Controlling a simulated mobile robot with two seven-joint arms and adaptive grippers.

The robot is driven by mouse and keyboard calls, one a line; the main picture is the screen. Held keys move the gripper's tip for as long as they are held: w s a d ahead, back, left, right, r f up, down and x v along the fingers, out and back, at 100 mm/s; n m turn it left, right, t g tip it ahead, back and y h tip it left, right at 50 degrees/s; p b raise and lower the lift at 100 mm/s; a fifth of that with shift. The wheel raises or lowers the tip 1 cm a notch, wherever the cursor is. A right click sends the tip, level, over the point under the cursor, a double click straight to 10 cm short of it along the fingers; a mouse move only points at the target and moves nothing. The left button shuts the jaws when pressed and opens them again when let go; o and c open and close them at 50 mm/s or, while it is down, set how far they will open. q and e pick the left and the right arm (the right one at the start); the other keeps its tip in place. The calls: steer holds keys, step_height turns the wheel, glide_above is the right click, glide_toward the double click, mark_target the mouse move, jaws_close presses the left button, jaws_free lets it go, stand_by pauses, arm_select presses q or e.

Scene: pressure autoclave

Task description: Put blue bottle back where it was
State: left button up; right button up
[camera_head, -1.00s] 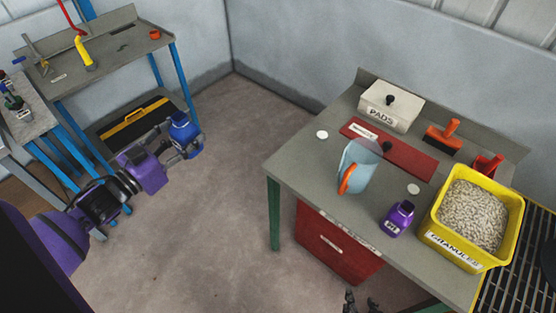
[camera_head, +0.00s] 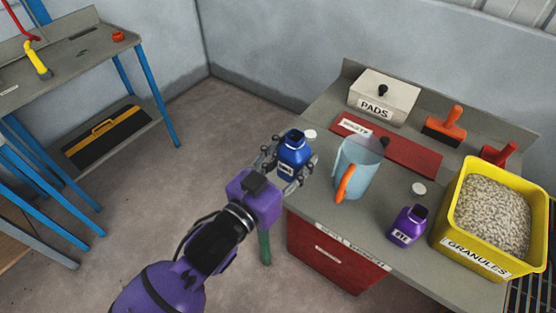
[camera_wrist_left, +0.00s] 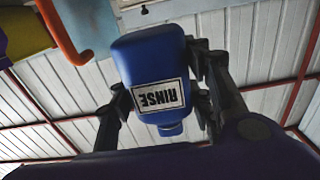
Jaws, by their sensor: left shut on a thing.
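The blue bottle (camera_head: 293,152) is held upright by my left gripper (camera_head: 289,164), over or just off the left edge of the grey table (camera_head: 315,193). In the left wrist view the blue bottle (camera_wrist_left: 160,65) shows a white RINSE label, with the fingers of the left gripper (camera_wrist_left: 165,100) closed on both sides of it. A white round disc (camera_head: 310,134) lies on the table right behind the bottle. Whether the bottle's base touches the table cannot be told. My right gripper does not show.
A clear jug (camera_head: 358,165) with an orange handle stands close to the bottle's right. A purple bottle (camera_head: 408,226), another white disc (camera_head: 418,189), a yellow granules bin (camera_head: 478,258), a red board (camera_head: 405,154) and a PADS box (camera_head: 388,97) are also on the table.

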arm_select(q)
steer(key=w+a+f, duration=0.1)
steer(key=w+f, duration=0.1)
steer(key=w, duration=0.1)
steer(key=w+a+f, duration=0.1)
steer(key=w+f, duration=0.2)
steer(key=w+a+f, duration=0.1)
steer(key=w+f, duration=0.2)
steer(key=shift+w+a+b, duration=0.1)
steer(key=shift+w+b, duration=0.05)
steer(key=shift+b, duration=0.2)
step_height(320, 180, down, 3)
steer(key=shift+f, duration=0.1)
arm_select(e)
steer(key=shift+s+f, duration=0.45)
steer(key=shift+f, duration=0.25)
arm_select(q)
steer(key=shift+f, duration=0.15)
steer(key=o, duration=1.4)
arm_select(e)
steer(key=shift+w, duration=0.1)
